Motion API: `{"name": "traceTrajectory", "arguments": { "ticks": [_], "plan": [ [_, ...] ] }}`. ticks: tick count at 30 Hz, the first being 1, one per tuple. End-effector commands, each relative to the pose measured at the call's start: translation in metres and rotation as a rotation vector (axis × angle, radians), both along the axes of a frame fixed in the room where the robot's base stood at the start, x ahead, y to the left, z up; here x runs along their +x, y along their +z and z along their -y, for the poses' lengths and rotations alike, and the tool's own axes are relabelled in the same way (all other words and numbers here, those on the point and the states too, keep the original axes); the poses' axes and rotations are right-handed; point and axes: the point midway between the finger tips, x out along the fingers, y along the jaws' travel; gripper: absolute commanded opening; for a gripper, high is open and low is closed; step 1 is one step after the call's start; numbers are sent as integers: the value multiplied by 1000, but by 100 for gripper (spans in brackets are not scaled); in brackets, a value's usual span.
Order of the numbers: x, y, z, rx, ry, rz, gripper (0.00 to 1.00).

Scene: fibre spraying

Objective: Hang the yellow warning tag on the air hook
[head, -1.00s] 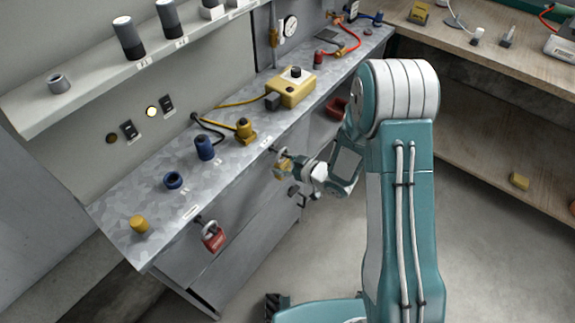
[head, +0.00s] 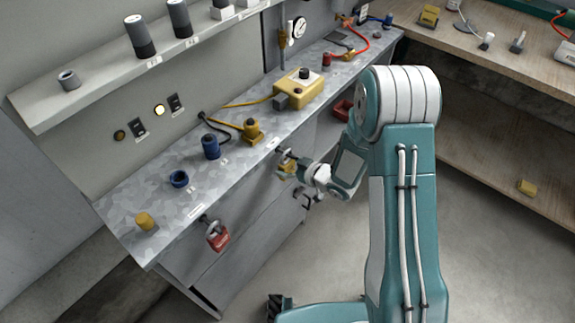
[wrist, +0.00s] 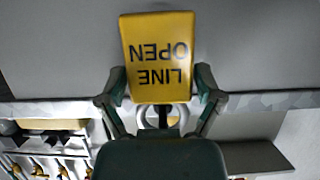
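The yellow warning tag (wrist: 158,60) fills the middle of the wrist view, its "OPEN LINE" lettering upside down. My gripper (wrist: 161,82) has one finger at each side edge of the tag; the fingers look closed against those edges. Just beyond the tag's ringed end, a dark hook (wrist: 163,116) shows at the bench edge. In the head view, the tag (head: 288,166) is small, right below a hook (head: 283,152) on the bench front, with my gripper (head: 300,171) at its right. Whether the ring is around the hook cannot be told.
A red tag (head: 217,237) hangs on another hook further left on the bench front. The metal bench (head: 200,202) carries a yellow box (head: 298,90), a yellow fitting (head: 252,131) and blue fittings (head: 210,146). The floor in front is clear.

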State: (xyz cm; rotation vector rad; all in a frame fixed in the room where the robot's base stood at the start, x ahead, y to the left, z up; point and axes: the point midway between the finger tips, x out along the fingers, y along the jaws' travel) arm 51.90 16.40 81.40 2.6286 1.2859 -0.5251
Motion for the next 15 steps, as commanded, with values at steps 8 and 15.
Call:
{"name": "traceTrajectory", "arguments": {
  "ticks": [8,15],
  "plan": [
    [0,1,0,0,0,1,100],
    [-3,3,5,1,-2,2,100]
  ]
}}
